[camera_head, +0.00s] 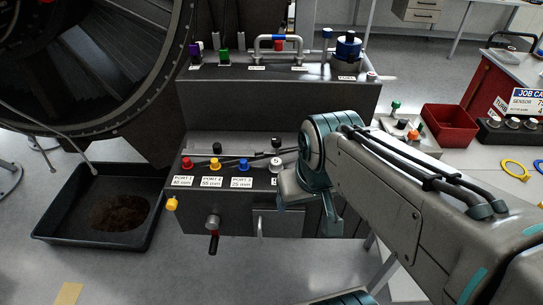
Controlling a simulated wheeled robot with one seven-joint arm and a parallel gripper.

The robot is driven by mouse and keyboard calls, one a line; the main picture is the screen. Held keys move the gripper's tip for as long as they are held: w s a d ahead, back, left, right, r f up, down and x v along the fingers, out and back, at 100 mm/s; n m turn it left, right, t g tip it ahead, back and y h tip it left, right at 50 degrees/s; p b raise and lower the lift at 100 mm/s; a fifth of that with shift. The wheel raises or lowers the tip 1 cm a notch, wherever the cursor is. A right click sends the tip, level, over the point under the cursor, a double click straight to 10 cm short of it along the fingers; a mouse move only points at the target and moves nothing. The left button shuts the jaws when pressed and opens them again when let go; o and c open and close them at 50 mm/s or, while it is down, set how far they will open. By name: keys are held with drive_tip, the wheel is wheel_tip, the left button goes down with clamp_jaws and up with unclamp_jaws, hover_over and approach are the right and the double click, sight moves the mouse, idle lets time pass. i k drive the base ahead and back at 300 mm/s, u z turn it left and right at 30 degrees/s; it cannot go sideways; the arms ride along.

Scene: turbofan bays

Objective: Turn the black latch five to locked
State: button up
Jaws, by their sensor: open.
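My gripper (308,203) hangs at the end of my arm, in front of the right part of the grey machine's lower step (245,195). Its teal fingers look apart, with nothing seen between them. I cannot pick out a latch marked five. Red, yellow, blue and white knobs stand there too, above labels for port 1, port 2 and port 3. My arm hides the step's right part, including part of a further label.
A round dark turbofan opening (95,65) is at the upper left, above a black drip tray (60,222) on the floor. A red bin (449,125) stands on the bench at right.

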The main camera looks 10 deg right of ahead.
sight(276, 141)
drive_tip(key=z, duration=0.5)
drive_tip(key=k, duration=1.15)
drive_tip(key=u, duration=0.55)
drive_tip(key=i, duration=1.55)
drive_tip(key=z, duration=0.55)
